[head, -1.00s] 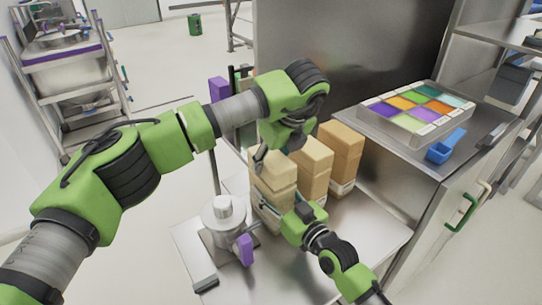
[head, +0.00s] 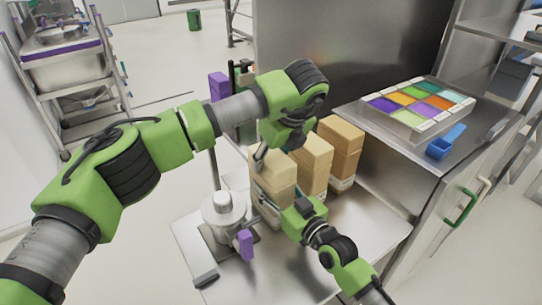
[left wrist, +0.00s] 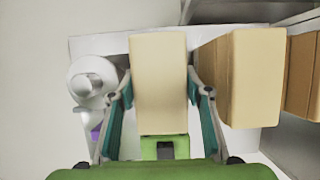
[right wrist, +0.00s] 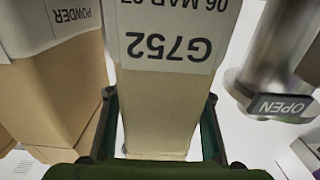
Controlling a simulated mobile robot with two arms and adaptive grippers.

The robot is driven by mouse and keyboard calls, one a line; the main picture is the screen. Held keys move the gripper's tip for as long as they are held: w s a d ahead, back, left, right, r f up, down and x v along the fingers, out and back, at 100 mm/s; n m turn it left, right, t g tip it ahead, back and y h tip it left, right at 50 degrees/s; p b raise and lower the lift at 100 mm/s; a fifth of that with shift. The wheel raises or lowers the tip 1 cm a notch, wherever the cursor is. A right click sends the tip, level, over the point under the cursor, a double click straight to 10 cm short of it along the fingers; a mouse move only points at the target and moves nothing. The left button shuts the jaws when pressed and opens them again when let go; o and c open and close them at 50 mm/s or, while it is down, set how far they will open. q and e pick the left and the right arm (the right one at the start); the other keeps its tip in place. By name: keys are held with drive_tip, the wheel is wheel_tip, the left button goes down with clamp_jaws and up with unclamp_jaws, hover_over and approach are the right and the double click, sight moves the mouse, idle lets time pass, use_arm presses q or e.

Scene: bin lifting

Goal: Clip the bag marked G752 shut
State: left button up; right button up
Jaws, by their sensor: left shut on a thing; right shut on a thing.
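The tan bag marked G752 (right wrist: 160,125) fills the middle of the right wrist view, its white label upside down there. In the head view this bag (head: 273,170) stands at the left of a row of bags. My left gripper (left wrist: 160,92) reaches from above and is shut on the bag's upper part, one finger along each side. My right gripper (right wrist: 160,100) is shut on the same bag from the front, lower down; in the head view it partly hides the bag. I can make out no clip.
Other tan bags (head: 314,165) stand close on the right. A silver device (head: 222,207) with a purple tab and an OPEN plate (right wrist: 270,106) stands on the left. A tray of coloured compartments (head: 400,128) and a blue scoop (head: 443,143) lie on the right counter.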

use_arm(q)
drive_tip(key=shift+f, duration=0.15)
drive_tip(key=o, duration=1.2)
drive_tip(key=v, duration=1.2)
use_arm(e)
drive_tip(key=o, duration=1.7)
